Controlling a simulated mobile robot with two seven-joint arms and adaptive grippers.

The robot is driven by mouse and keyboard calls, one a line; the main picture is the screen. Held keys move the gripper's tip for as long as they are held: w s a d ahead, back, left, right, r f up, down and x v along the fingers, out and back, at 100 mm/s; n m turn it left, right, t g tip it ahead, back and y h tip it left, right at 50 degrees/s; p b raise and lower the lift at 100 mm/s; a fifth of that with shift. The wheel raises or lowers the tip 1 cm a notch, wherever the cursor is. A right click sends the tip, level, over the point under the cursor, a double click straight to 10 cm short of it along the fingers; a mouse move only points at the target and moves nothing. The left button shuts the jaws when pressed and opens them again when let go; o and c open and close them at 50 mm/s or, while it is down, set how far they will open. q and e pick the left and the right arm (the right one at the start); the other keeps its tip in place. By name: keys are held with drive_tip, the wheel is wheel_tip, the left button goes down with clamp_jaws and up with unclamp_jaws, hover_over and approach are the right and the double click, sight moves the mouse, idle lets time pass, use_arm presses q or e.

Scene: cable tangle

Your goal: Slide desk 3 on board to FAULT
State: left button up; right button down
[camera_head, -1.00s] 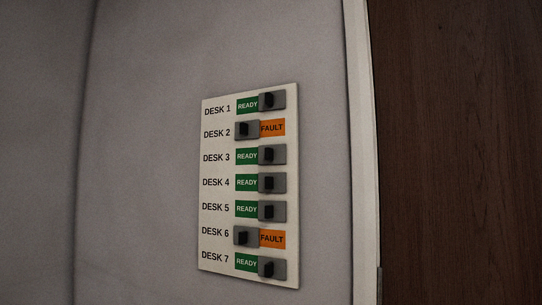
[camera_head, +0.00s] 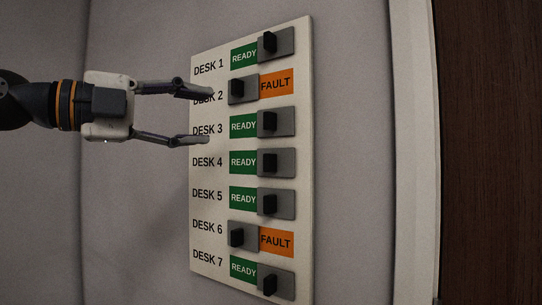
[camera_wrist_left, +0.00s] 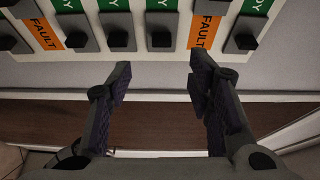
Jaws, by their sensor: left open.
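The board (camera_head: 211,235) is a pale upright panel on the wall with labelled slide switches. The desk 3 switch (camera_head: 283,122) has its black knob (camera_head: 269,121) at the right, leaving the green READY label uncovered at its left. My left gripper (camera_head: 207,117) is open and empty. Its fingertips overlap the board's left side in the head view, one near the DESK 2 label and one just below the DESK 3 label. In the left wrist view, the open left gripper (camera_wrist_left: 160,72) is lined up below the desk 3 switch (camera_wrist_left: 162,24). My right gripper is not in view.
The desk 2 switch (camera_head: 246,90) and desk 6 switch (camera_head: 246,237) sit left, showing orange FAULT. The other switches show READY. Neighbouring switches are close above and below desk 3. Bare wall surrounds the board; a pale frame and dark wood panel (camera_head: 490,150) stand right.

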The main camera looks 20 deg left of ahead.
sight(264, 120)
use_arm(q)
drive_tip(key=x, duration=1.1)
drive_tip(key=shift+w+d+r, duration=0.1)
drive_tip(key=shift+d+r, duration=0.05)
drive_tip(key=shift+d, duration=0.05)
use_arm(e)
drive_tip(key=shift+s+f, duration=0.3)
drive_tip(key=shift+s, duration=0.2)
